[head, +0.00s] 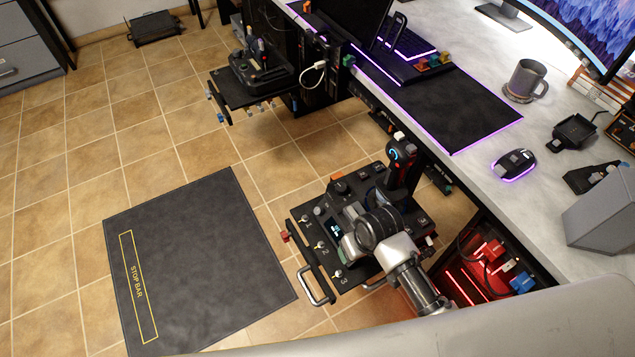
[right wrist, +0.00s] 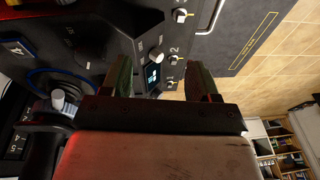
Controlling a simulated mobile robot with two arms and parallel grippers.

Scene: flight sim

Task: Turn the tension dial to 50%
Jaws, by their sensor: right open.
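A black control panel (head: 300,240) with a joystick (head: 402,160) stands beside the desk. It carries a small lit display (head: 335,228), which also shows in the right wrist view (right wrist: 153,75). A small pale-tipped knob (right wrist: 157,54), possibly the tension dial, sits beside the display; its label and setting are too small to read. My right gripper (head: 350,236) is over the panel. In the right wrist view its two fingers (right wrist: 160,80) are apart, with the display showing between them and nothing held. Whether they touch the panel I cannot tell. My left gripper is out of view.
Toggle switches numbered 1, 2 and 3 (head: 320,245) line the panel's left side. A metal handle (head: 316,288) sticks out at its front. The desk (head: 470,165) holds a mouse (head: 514,163) and a mug (head: 526,80). A dark mat (head: 200,260) lies on the open tiled floor.

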